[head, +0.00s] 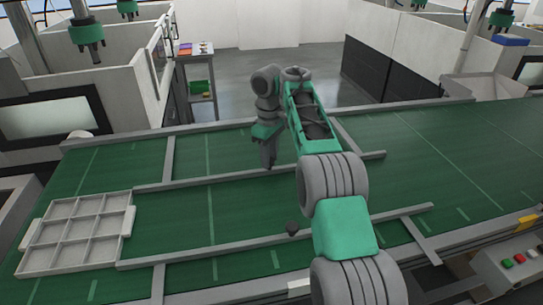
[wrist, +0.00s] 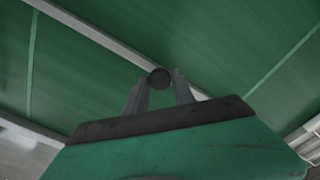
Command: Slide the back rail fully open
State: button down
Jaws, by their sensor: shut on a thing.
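The back rail (head: 210,178) is a long grey bar lying across the green conveyor belt, with a crossbar near each end. It also shows in the wrist view (wrist: 98,36) as a pale diagonal bar. My gripper (head: 267,164) points down at the rail's middle. In the wrist view my gripper (wrist: 160,88) is shut on a round dark knob (wrist: 159,77) at the rail. The knob is hidden behind the fingers in the head view.
A front rail (head: 215,247) with its own dark knob (head: 292,228) lies nearer to me. A pale compartment tray (head: 128,222) sits at the belt's left end. A control box (head: 515,262) with colored buttons is at the lower right. The belt (head: 450,160) is clear at right.

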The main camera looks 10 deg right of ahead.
jog(key=w+p, duration=0.2)
jog(key=p, duration=0.1)
jog(key=w+p, duration=0.3)
jog(key=w+r+p, duration=0.1)
jog(key=w+p, duration=0.1)
jog(key=p, duration=0.2)
jog(key=shift+w, duration=0.25)
jog(key=shift+w+f+p, duration=0.15)
jog(key=shift+w+p, duration=0.35)
jog(key=shift+p, duration=0.35)
jog(key=shift+w+f, duration=0.15)
jog(key=shift+f, duration=0.1)
jog(key=c, duration=1.1)
grip_release()
jog(key=shift+f, duration=0.1)
jog(key=shift+o, duration=0.2)
